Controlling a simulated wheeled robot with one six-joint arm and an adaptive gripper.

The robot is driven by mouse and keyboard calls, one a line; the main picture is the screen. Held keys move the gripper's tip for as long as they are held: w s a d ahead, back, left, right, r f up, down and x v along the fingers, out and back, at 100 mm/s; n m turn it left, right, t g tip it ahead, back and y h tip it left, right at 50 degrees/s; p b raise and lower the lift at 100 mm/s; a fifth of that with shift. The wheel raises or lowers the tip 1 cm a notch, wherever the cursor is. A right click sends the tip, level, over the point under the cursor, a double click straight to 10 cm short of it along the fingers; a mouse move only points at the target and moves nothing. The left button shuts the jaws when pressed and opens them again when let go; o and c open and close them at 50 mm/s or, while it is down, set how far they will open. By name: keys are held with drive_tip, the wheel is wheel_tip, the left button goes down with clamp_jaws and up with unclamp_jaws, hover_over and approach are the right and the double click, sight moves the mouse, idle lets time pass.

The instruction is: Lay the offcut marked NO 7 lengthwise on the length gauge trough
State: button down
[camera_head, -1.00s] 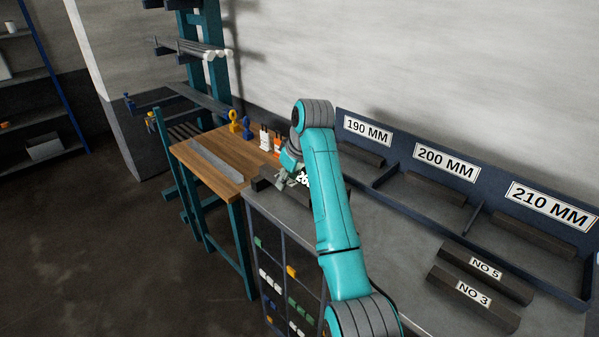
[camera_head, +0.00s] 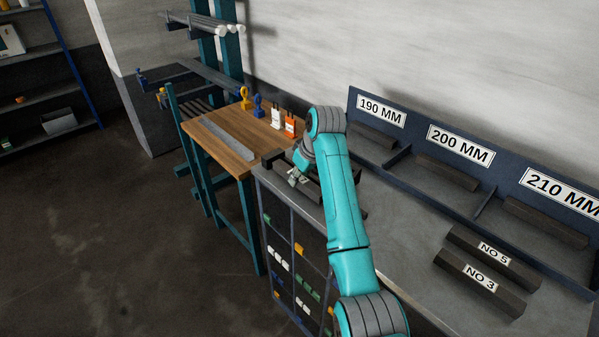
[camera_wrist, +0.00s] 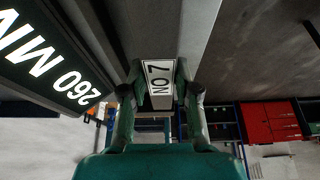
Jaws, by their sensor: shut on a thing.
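The offcut marked NO 7 (camera_wrist: 160,88) is between my gripper's fingers (camera_wrist: 160,95) in the wrist view, its white label facing the camera. My gripper is shut on it. Beside the gripper, a dark piece with a 260 MM label (camera_wrist: 50,70) fills the left of the wrist view. Dark parts stand around the gripper in the head view; I cannot tell which belong to the length gauge trough, or whether the offcut touches it.
Offcuts NO 5 (camera_head: 494,255) and NO 3 (camera_head: 480,281) lie at the right of the bench (camera_head: 400,235). A rack with 190, 200 and 210 MM bays (camera_head: 480,190) stands behind. A wooden table (camera_head: 232,158) with a grey metal bar (camera_head: 228,136) adjoins at left.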

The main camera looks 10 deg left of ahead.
drive_tip(key=shift+f, duration=0.5)
idle(0.5)
drive_tip(key=c, duration=0.8)
unclamp_jaws()
drive_tip(key=shift+o, duration=0.2)
drive_tip(key=v, duration=1.2)
